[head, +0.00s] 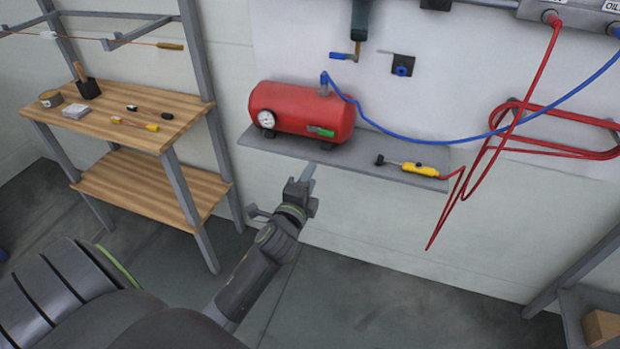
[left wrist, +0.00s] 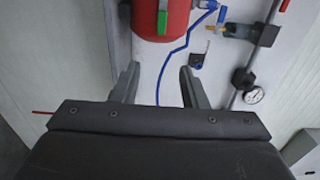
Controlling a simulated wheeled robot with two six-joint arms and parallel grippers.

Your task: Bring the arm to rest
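My left arm comes in from the lower left in the head view, and my left gripper (head: 308,180) is in the air in front of the wall shelf, just below its front edge in the picture. In the left wrist view the two fingers of my left gripper (left wrist: 159,75) stand apart with nothing between them. A red air tank (head: 300,108) with a gauge and a green handle lies on the shelf; it also shows at the top of the left wrist view (left wrist: 172,22), ahead of the fingers. My right gripper is in neither view.
The grey wall shelf (head: 400,172) also bears a yellow-handled tool (head: 425,167). A blue hose (head: 440,139) and red hose (head: 487,150) hang along the wall. A wooden workbench (head: 140,140) stands left, a metal rack (head: 575,270) lower right. Floor between is clear.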

